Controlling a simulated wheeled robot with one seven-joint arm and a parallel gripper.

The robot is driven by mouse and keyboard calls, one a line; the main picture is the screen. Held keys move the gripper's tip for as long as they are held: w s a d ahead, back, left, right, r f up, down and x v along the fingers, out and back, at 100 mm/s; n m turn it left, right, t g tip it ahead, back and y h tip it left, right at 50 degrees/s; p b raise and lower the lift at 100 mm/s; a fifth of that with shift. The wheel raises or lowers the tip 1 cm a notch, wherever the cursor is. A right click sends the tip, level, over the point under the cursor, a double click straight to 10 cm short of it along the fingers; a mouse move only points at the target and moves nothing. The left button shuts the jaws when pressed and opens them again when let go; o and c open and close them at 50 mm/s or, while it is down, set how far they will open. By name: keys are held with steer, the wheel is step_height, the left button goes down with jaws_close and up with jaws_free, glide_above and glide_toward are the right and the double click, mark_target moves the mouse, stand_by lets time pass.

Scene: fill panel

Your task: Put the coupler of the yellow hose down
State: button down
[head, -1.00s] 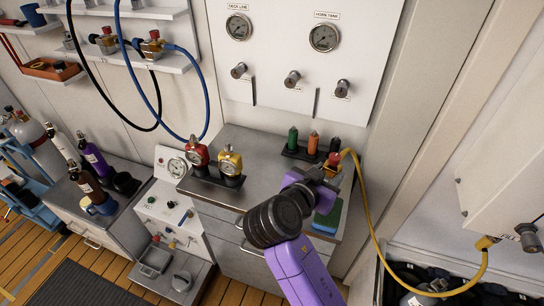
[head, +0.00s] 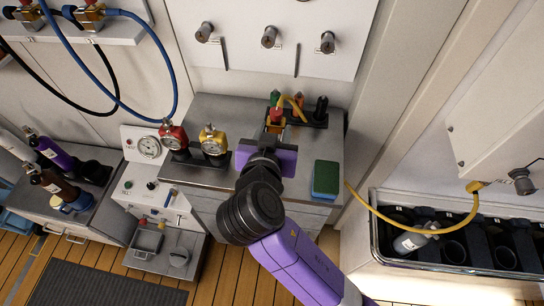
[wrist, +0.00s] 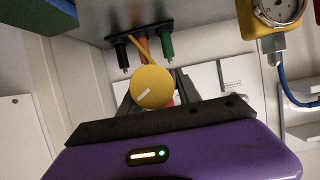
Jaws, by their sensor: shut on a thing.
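My gripper (head: 274,128) is shut on the coupler (head: 275,121) of the yellow hose, over the steel counter (head: 225,108). The coupler shows red and yellow in the head view. In the wrist view a round yellow face with a white mark (wrist: 151,87) sits between my fingers. The yellow hose (head: 410,231) loops from the wall fitting on the right to the counter; part of it is hidden. Whether the coupler touches the counter I cannot tell.
A rack (head: 302,119) with green, orange and black pieces stands just behind the coupler. Red (head: 173,137) and yellow (head: 213,143) gauge units stand to the left. A green-and-blue sponge (head: 325,180) lies to the right. Some counter left of the rack is bare.

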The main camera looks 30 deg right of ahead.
step_height(320, 180, down, 12)
steer(key=shift+f+p, duration=0.25)
steer(key=shift+p, duration=0.25)
